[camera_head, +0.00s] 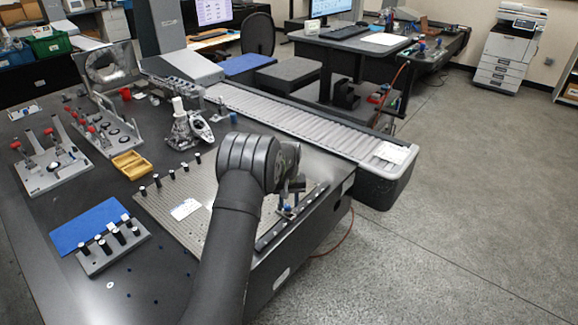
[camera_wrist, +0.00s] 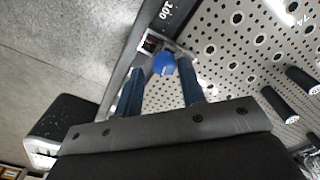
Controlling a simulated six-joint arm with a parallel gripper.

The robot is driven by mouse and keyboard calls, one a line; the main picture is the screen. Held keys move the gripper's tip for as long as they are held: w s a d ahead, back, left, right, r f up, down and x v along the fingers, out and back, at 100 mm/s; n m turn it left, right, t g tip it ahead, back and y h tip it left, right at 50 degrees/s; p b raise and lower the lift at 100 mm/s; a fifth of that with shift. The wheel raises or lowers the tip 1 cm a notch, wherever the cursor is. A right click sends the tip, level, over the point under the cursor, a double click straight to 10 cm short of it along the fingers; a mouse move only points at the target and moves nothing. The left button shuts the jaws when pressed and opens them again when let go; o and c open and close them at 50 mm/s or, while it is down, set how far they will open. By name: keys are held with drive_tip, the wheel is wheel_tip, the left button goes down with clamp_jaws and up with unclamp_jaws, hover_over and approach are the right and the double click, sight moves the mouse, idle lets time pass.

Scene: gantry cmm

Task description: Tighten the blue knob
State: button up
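The blue knob (camera_wrist: 164,65) shows in the wrist view, on a small metal fixture (camera_wrist: 168,47) at the edge of the perforated plate (camera_wrist: 225,70). My gripper (camera_wrist: 164,70) points at it with its two dark blue fingers apart, one on each side of the knob. Narrow gaps seem to show between the fingers and the knob; I cannot tell whether either finger touches it. In the head view my gripper (camera_head: 290,197) is low over the plate's right edge, partly hidden by my arm. The knob cannot be told apart from the fingers there.
Black posts (camera_wrist: 290,103) stand on the plate to the right in the wrist view. A dark rail (camera_head: 290,217) runs along the plate's edge. A roller conveyor (camera_head: 300,125) lies behind. A yellow tray (camera_head: 131,164) and fixtures with red knobs (camera_head: 50,165) stand to the left.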

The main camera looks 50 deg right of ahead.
sight(287, 206)
drive_tip(key=n, duration=0.4)
drive_tip(key=shift+w, duration=0.15)
drive_tip(key=n, duration=0.3)
drive_tip(key=shift+n, duration=0.4)
wheel_tip(287, 206, up, 17)
drive_tip(key=shift+r, duration=0.2)
drive_tip(key=f+m, duration=0.1)
drive_tip(key=f, duration=0.4)
drive_tip(key=f+m, duration=0.2)
drive_tip(key=f, duration=0.4)
drive_tip(key=a+f+m, duration=0.1)
drive_tip(key=f, duration=0.5)
drive_tip(key=shift+s+f, duration=0.2)
drive_tip(key=shift+f, duration=0.05)
drive_tip(key=shift+c, duration=0.5)
